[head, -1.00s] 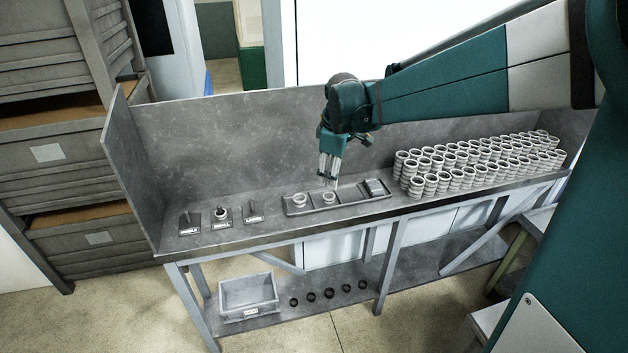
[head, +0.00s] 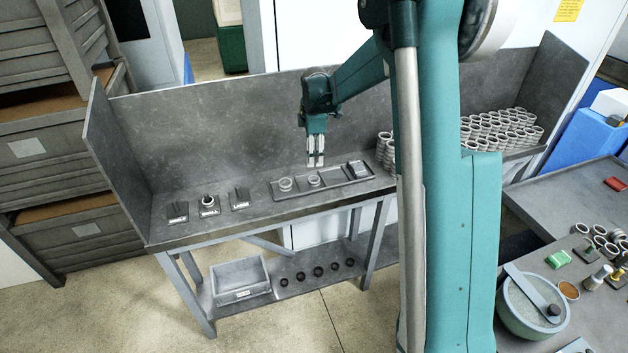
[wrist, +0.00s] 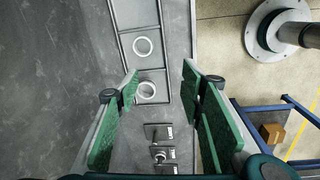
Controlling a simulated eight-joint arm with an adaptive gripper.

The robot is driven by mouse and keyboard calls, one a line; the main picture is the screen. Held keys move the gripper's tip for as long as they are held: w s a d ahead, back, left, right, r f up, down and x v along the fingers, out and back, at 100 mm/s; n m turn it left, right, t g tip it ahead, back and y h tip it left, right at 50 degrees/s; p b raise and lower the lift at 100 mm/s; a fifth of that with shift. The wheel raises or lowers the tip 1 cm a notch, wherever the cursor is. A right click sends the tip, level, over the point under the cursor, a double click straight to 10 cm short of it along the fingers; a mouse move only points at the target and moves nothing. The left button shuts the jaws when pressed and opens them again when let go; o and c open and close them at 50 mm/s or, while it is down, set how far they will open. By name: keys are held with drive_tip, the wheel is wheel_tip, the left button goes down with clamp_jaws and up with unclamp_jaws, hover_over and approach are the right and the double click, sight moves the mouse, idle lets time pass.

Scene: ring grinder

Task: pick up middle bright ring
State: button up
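Two bright rings lie in separate compartments of a long grey tray (head: 340,182) on the bench. The left ring (head: 285,184) is in the end compartment; the other ring (head: 314,180) is in the compartment to its right. In the wrist view these are the lower ring (wrist: 147,89) and the upper ring (wrist: 143,46). My gripper (head: 315,164) points down above the tray, near the right-hand ring, touching neither. Its green fingers (wrist: 160,78) are wide apart with nothing between them in the wrist view. Another ring (head: 208,201) sits on the post labelled SMALL.
Labelled stands (head: 240,199) are left of the tray. Stacked rings (head: 505,128) stand at the bench's right, partly hidden by my arm. A back panel (head: 220,135) closes the bench's rear. A side table (head: 590,195) is at right.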

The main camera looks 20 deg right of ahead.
sight(314, 176)
drive_tip(key=w+d+f+n+g+p, duration=0.1)
drive_tip(key=w+d+f+n+p, duration=0.1)
drive_tip(key=w+f, duration=0.4)
wheel_tip(314, 176, down, 3)
drive_tip(key=shift+d+n, duration=0.35)
drive_tip(key=shift+n, duration=0.15)
drive_tip(key=shift+f, duration=1.3)
drive_tip(key=shift+f, duration=0.1)
drive_tip(key=shift+a+f+p, duration=0.1)
drive_tip(key=shift+f+p, duration=0.65)
drive_tip(key=shift+f, duration=1.75)
drive_tip(key=shift+c, duration=0.5)
drive_tip(key=c, duration=0.6)
